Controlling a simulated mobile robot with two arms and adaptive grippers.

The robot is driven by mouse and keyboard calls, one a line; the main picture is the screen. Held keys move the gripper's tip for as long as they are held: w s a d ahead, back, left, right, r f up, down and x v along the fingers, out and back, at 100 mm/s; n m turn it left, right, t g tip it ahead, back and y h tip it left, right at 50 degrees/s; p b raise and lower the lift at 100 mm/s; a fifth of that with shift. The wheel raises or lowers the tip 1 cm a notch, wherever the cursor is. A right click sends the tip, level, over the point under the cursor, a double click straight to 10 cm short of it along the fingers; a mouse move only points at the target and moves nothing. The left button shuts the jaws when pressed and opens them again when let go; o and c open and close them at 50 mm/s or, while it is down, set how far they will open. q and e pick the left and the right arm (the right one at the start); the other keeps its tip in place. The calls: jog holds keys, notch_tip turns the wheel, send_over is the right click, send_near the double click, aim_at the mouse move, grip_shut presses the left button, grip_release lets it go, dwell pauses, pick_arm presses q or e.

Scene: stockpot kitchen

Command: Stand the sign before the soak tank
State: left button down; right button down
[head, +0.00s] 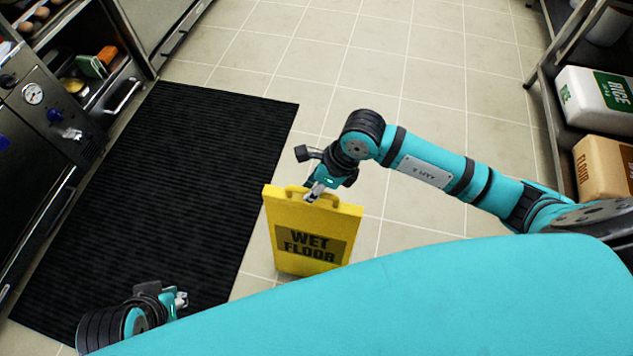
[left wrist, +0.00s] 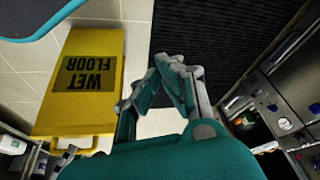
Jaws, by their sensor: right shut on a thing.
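The yellow wet floor sign (head: 312,222) is upright beside the right edge of the black mat in the head view. My right gripper (head: 314,192) is shut on its top handle. I cannot tell whether its bottom edge touches the floor. In the left wrist view the sign (left wrist: 92,75) shows upside down at the left. My left gripper (head: 181,300) is low over the near end of the mat; its fingers (left wrist: 180,68) look closed together and empty. A dark steel unit with a gauge (head: 33,94) stands at the left; I cannot tell if it is the soak tank.
The black ribbed mat (head: 165,190) lies along the units at the left. A shelf rack at the right holds a rice bag (head: 597,100) and a flour bag (head: 605,168). The tiled floor (head: 400,60) is clear ahead. My teal body covers the bottom of the head view.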

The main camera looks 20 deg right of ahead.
jog(key=shift+f, duration=0.25)
pick_arm(q)
jog(key=shift+w+d, duration=0.2)
jog(key=shift+w, duration=0.25)
pick_arm(e)
jog(key=shift+a+r, duration=0.1)
jog(key=shift+r, duration=0.05)
pick_arm(q)
jog(key=shift+t, duration=0.3)
jog(key=shift+w+d, duration=0.1)
jog(key=shift+w, duration=0.25)
pick_arm(e)
jog(key=c, duration=1.3)
grip_release()
jog(key=shift+f, duration=0.2)
jog(key=shift+c, duration=0.2)
pick_arm(q)
jog(key=shift+r, duration=0.1)
